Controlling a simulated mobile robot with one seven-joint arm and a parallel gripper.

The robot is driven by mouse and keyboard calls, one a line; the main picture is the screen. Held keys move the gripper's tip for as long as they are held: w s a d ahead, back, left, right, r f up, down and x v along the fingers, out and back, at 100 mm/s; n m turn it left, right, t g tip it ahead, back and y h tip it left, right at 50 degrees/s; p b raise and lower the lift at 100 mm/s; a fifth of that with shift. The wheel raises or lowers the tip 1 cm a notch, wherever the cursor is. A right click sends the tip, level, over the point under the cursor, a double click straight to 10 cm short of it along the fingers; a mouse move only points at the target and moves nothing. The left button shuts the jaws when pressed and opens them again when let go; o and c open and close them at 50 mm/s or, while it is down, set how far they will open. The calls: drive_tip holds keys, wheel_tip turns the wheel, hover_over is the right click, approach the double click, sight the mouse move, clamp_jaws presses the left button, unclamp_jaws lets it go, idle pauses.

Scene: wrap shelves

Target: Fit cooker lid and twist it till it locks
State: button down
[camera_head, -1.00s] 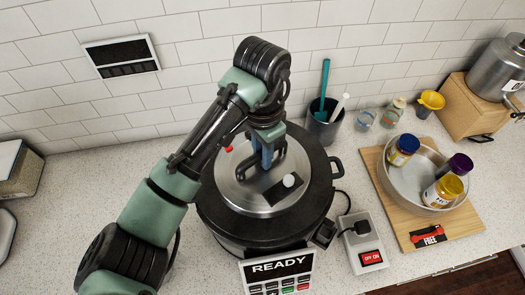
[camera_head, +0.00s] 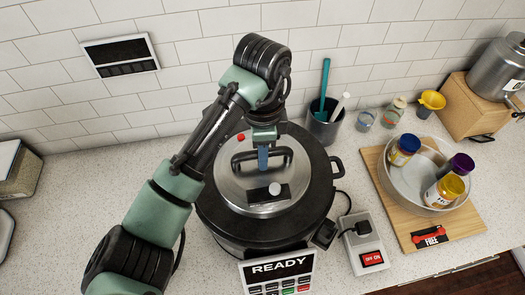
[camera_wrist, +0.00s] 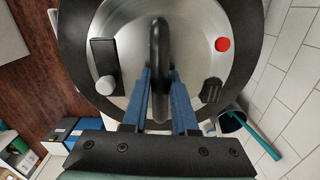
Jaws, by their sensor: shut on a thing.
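The round silver lid (camera_head: 233,194) rests on the black cooker (camera_head: 318,200). It has a black arched handle, a white knob on a black block and a red button; the lid also shows in the wrist view (camera_wrist: 127,24). My gripper (camera_head: 263,160) is shut on the lid's handle (camera_head: 284,153). In the wrist view its blue fingers (camera_wrist: 161,75) stand on both sides of the handle (camera_wrist: 158,45). The cooker's front panel (camera_head: 277,270) reads READY. Whether the lid is locked cannot be told.
A power switch box (camera_head: 368,245) with a cable stands right of the cooker. A steel pan (camera_head: 411,201) with several jars sits on a wooden board (camera_head: 462,225). A utensil cup (camera_head: 322,125) stands behind right.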

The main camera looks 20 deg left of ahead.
drive_tip(key=shift+w+a+r, duration=0.1)
drive_tip(key=shift+r, duration=0.1)
drive_tip(key=c, duration=0.7)
unclamp_jaws()
drive_tip(key=shift+o, duration=0.7)
drive_tip(key=shift+f, duration=0.25)
drive_tip(key=o, duration=0.5)
drive_tip(key=shift+r, duration=0.15)
wheel_tip(320, 180, up, 7)
drive_tip(key=p, duration=0.6)
